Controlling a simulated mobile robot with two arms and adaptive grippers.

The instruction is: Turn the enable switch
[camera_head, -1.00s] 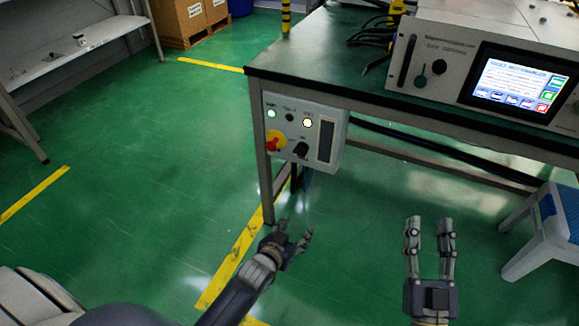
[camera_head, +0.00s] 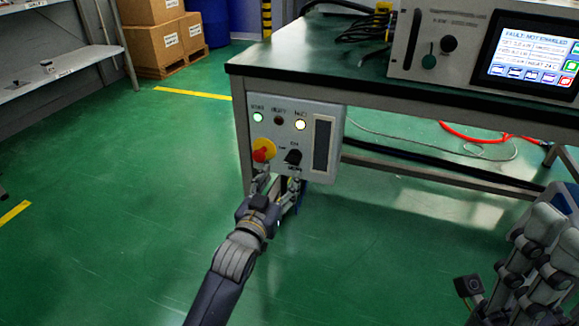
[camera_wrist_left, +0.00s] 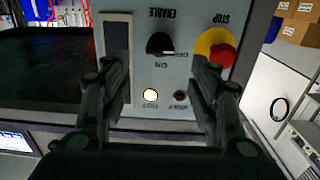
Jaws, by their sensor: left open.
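The enable switch (camera_head: 293,157) is a black knob on the light grey control box (camera_head: 290,105) under the table's left end. In the left wrist view the box appears upside down, with the switch (camera_wrist_left: 160,44) below the "ENABLE" label. My left gripper (camera_head: 277,183) is open just in front of the box's lower edge. In the left wrist view its fingers (camera_wrist_left: 153,75) stand apart on either side of the switch's column, with nothing between them. I cannot tell any contact. My right gripper (camera_head: 548,250) is at the lower right, its fingers apart and partly cut off.
A red stop button on yellow (camera_head: 263,151) sits close beside the switch. A generator (camera_head: 462,42) with a lit screen reading "FAULT: NOT ENABLED" stands on the table (camera_head: 300,65). A table leg (camera_head: 241,130) is left of the box. Green floor (camera_head: 110,220) is clear at left.

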